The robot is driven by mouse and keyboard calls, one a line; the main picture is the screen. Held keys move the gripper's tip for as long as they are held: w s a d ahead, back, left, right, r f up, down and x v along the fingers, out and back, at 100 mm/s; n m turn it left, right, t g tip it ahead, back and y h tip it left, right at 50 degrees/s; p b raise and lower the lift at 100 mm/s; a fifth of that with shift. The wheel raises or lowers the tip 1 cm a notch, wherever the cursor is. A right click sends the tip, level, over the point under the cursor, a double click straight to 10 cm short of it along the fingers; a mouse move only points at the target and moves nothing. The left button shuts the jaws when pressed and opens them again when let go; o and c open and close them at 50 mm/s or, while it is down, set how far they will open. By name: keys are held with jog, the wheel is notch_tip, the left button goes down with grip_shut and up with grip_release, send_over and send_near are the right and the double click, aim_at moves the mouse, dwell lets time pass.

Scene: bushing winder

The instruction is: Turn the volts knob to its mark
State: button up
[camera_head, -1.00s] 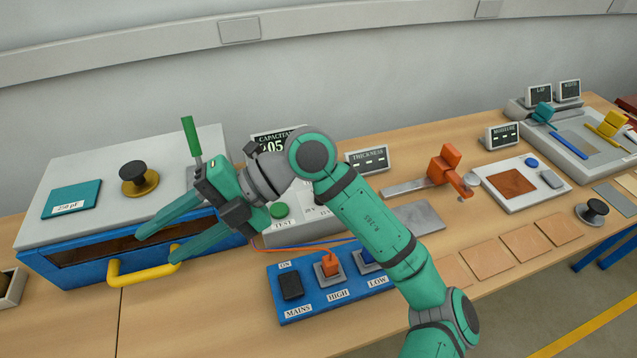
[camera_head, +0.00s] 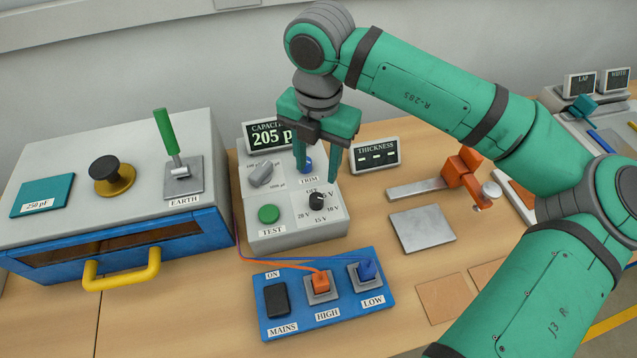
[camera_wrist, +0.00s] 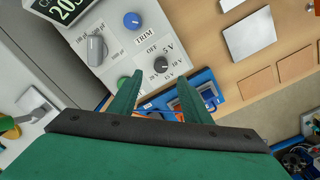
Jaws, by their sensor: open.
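The volts knob (camera_head: 317,201) is a small black dial on the grey capacitance tester (camera_head: 291,232), ringed by the labels OFF, 5 V, 10 V, 15 V and 20 V. In the wrist view the volts knob (camera_wrist: 161,65) lies beyond the fingers, clear of them. In the wrist view my gripper (camera_wrist: 160,95) shows both fingers spread. In the head view, the fingers partly hide the blue TRIM knob (camera_head: 306,165).
Beside the volts knob are a green TEST button (camera_head: 268,214) and a grey range knob (camera_head: 261,175). In front is a blue panel (camera_head: 330,304) with MAINS switch and wired plugs. The EARTH lever (camera_head: 168,135) stands left, the thickness display (camera_head: 375,155) right.

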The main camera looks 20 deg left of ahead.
aim_at(316, 198)
jog(key=f, duration=0.8)
jog(key=shift+s+f, duration=0.15)
jog(key=shift+s, duration=0.25)
jog(key=shift+w+f, duration=0.1)
jog(key=shift+f, duration=0.65)
jog(key=c, duration=1)
jog(key=shift+c, duration=0.2)
